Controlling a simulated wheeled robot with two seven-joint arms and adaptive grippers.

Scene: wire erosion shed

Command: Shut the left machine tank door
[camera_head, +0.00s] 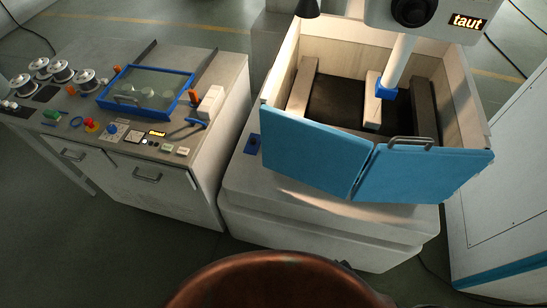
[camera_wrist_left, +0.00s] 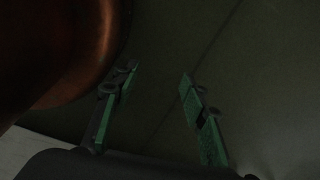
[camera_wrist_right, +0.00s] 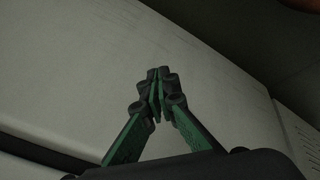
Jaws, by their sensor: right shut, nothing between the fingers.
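The machine tank (camera_head: 465,90) stands at the right of centre in the head view, with pale walls and an open top. Its front carries two blue panels, a left panel (camera_head: 312,150) and a right panel (camera_head: 425,178) with a grey handle (camera_head: 410,142) at its upper edge. The panels meet at an angle along a dark seam, and the right one stands out askew; I cannot tell whether anything is latched. My left gripper (camera_wrist_left: 160,75) is open and empty over dark floor. My right gripper (camera_wrist_right: 157,80) is shut and empty near a pale surface. Neither gripper shows in the head view.
A control bench (camera_head: 140,160) with spools, knobs and a blue-framed glass lid (camera_head: 147,90) stands left. A white cabinet (camera_head: 505,190) stands close on the right. A copper-coloured rounded body (camera_head: 280,285) fills the bottom centre. Open floor lies at the lower left.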

